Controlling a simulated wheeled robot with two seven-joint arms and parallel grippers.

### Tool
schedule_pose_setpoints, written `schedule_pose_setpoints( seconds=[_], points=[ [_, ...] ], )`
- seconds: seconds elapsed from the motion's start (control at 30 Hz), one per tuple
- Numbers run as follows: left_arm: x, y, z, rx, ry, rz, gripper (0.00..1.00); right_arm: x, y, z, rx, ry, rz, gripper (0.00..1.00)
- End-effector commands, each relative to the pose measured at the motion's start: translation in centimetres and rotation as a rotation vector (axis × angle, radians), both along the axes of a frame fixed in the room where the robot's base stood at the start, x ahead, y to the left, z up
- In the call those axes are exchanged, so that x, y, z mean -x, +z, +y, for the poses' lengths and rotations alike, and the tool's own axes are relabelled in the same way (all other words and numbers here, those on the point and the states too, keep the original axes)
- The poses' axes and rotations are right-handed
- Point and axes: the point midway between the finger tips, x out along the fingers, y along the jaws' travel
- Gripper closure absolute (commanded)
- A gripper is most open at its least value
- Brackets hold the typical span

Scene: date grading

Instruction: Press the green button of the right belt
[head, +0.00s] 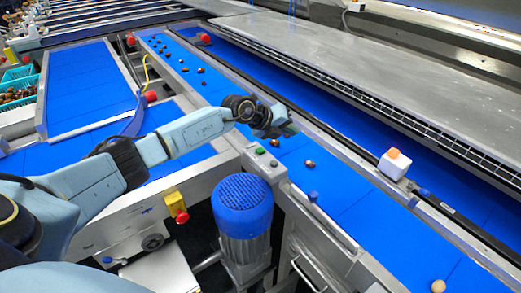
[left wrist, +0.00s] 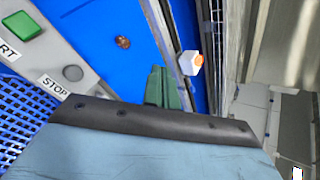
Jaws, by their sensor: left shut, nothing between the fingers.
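The green button (head: 260,151) sits on a small control panel on the metal frame beside the right belt (head: 340,192). In the left wrist view the green button (left wrist: 22,27) is square, at the upper left, by a partly cut-off label ending in "RT". A round grey button (left wrist: 72,73) next to it is labelled "STOP". My left gripper (head: 287,125) is shut and empty, above the blue belt, beyond the panel and apart from the button. Its fingers (left wrist: 166,88) point over the belt in the wrist view. My right gripper is not in view.
A blue-topped motor (head: 242,205) stands just in front of the panel. A white box with an orange top (head: 394,164) sits on the belt's far rail. Several dates (head: 310,163) lie on the belt. A yellow box with a red knob (head: 176,205) is at lower left.

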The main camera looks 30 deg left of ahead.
Motion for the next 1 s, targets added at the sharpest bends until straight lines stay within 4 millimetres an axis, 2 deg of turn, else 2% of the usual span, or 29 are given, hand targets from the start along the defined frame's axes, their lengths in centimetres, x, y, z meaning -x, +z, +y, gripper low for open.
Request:
schedule_pose_setpoints(
  seconds=[0.03,0.1,0.2,0.3,0.4,0.77,1.0],
  points=[
    [-0.4,0.0,2.7,-0.082,0.029,0.04,1.0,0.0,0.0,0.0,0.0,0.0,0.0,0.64],
    [-0.5,-0.1,5.8,-0.173,0.064,0.094,1.0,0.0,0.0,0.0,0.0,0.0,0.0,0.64],
    [-0.4,0.0,8.8,-0.255,0.108,0.149,1.0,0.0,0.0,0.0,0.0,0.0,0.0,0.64],
    [-0.2,0.1,10.4,-0.297,0.133,0.178,1.0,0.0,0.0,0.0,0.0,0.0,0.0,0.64],
    [-0.1,0.1,11.0,-0.31,0.141,0.189,1.0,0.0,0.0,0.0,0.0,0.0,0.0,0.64],
    [-0.1,-0.1,10.9,-0.308,0.139,0.187,1.0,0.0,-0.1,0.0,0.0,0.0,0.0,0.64],
    [-0.1,-1.8,10.8,-0.308,0.138,0.186,1.0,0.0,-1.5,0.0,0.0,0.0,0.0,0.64]
  ],
)
